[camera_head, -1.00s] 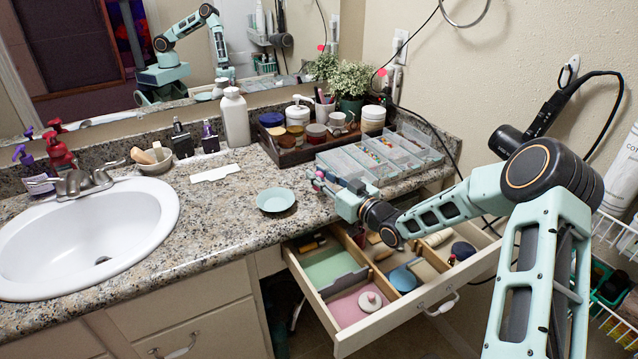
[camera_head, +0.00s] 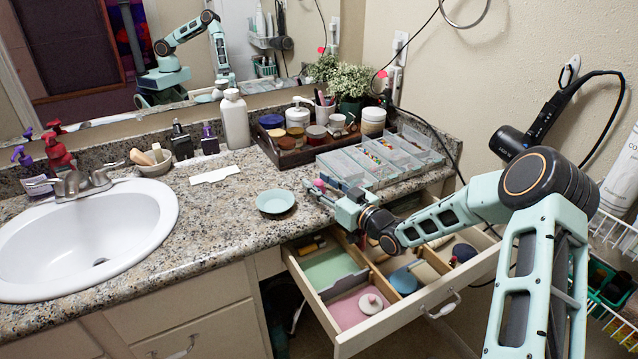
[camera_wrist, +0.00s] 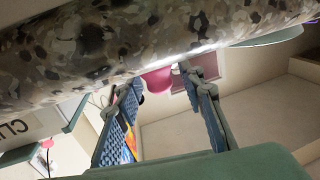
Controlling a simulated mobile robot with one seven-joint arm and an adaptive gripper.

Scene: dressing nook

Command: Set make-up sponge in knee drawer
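The pink make-up sponge (camera_head: 319,184) is on the granite counter near its front edge, small in the head view. In the wrist view the sponge (camera_wrist: 157,80) shows as a rounded pink shape between the far ends of my fingers. My gripper (camera_head: 322,190) reaches in low and level from the right. Its two fingers (camera_wrist: 160,92) are spread, one on each side of the sponge; I cannot tell whether either touches it. The knee drawer (camera_head: 390,326) is pulled open below, under my forearm. Its compartments include a green-lined one and a pink-lined one holding a round pale item.
A teal dish (camera_head: 275,200) sits left of my gripper. Clear organizer boxes (camera_head: 345,168) stand just behind it, and a dark tray (camera_head: 285,152) of jars is farther back. The sink (camera_head: 90,235) is at left. A hair dryer (camera_head: 515,140) hangs on the right wall.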

